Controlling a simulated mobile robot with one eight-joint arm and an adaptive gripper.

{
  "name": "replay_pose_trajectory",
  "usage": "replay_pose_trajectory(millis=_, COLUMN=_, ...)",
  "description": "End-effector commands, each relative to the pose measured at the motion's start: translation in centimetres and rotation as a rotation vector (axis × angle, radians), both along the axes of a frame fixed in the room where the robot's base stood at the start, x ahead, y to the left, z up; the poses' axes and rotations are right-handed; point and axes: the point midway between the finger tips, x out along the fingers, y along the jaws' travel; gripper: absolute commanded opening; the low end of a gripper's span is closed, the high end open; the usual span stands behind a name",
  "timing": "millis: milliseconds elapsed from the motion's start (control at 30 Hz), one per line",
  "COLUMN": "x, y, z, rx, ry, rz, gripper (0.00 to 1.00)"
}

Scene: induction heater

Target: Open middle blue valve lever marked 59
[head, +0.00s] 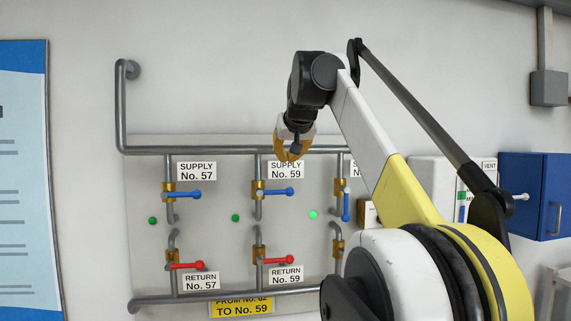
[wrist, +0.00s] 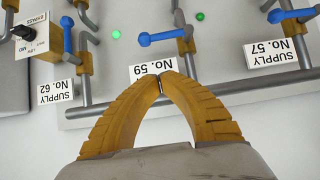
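The middle blue valve lever (head: 276,191) is on the brass valve under the SUPPLY No. 59 sign. It lies horizontal, pointing right in the head view. In the wrist view, which is upside down, the lever (wrist: 165,37) points left, just beyond my fingertips. My gripper (head: 291,152) is above the lever, in front of the upper pipe and partly over the No. 59 supply sign (head: 285,172). In the wrist view my gripper's (wrist: 162,77) yellow fingers meet at the tips with nothing held. A gap shows between the tips and the lever.
Red return levers (head: 277,261) sit below. The upper horizontal pipe (head: 225,151) runs across the panel. A blue cabinet (head: 535,195) is at right.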

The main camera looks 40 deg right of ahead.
Motion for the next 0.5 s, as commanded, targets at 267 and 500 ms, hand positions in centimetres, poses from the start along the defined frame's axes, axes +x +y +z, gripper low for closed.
replay_pose_trajectory(millis=267, x=4.3, y=-2.6, z=-3.2, rx=0.0, ry=0.0, rz=0.0, gripper=0.0)
replay_pose_trajectory(millis=500, x=6.0, y=-3.7, z=-6.5, rx=0.0, ry=0.0, rz=0.0, gripper=0.0)
